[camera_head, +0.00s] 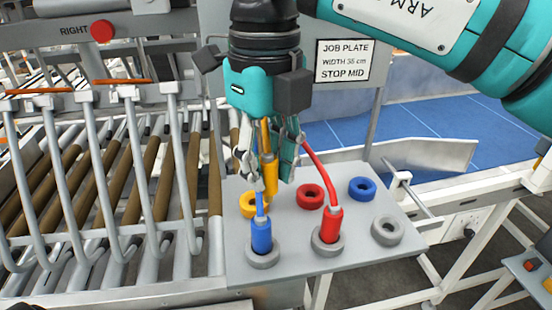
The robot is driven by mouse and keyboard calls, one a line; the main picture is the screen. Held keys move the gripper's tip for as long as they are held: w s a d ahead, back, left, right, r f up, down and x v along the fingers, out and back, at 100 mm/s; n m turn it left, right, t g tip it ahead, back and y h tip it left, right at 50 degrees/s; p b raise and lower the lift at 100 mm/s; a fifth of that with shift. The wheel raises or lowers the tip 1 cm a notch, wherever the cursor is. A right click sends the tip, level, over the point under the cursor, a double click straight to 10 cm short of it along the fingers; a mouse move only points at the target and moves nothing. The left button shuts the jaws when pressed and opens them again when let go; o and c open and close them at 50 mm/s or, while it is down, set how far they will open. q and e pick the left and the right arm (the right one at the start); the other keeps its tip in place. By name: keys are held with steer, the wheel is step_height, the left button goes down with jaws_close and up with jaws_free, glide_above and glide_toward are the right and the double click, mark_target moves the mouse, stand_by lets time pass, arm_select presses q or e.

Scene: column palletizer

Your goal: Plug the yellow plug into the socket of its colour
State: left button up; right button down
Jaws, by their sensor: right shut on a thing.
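My right gripper (267,172) comes down from the top middle and is shut on the yellow plug (269,178), which hangs roughly upright with its cable going up between the fingers. The plug's lower end shows at the right edge of the yellow socket (248,206), a ring on the grey plate (290,220). I cannot tell whether they touch. The blue plug's cable passes in front of the yellow socket and hides part of it. My left gripper is not in view.
A blue plug (261,236) and a red plug (328,222) stand in grey rings at the front. A third grey ring (376,231) is empty. The red socket (310,196) and blue socket (361,189) are empty. A roller conveyor (110,200) with metal bars lies left.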

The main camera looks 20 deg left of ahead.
steer(key=w+a+p, duration=0.1)
steer(key=a+p, duration=0.1)
steer(key=w+a+p, duration=0.2)
stand_by(0.5)
steer(key=shift+f, duration=0.15)
steer(key=shift+s+f+b, duration=0.1)
steer(key=shift+f+b, duration=0.25)
steer(key=shift+f+b, duration=1.85)
steer(key=shift+f, duration=0.5)
stand_by(2.6)
steer(key=c, duration=1)
jaws_free()
steer(key=shift+c, duration=0.2)
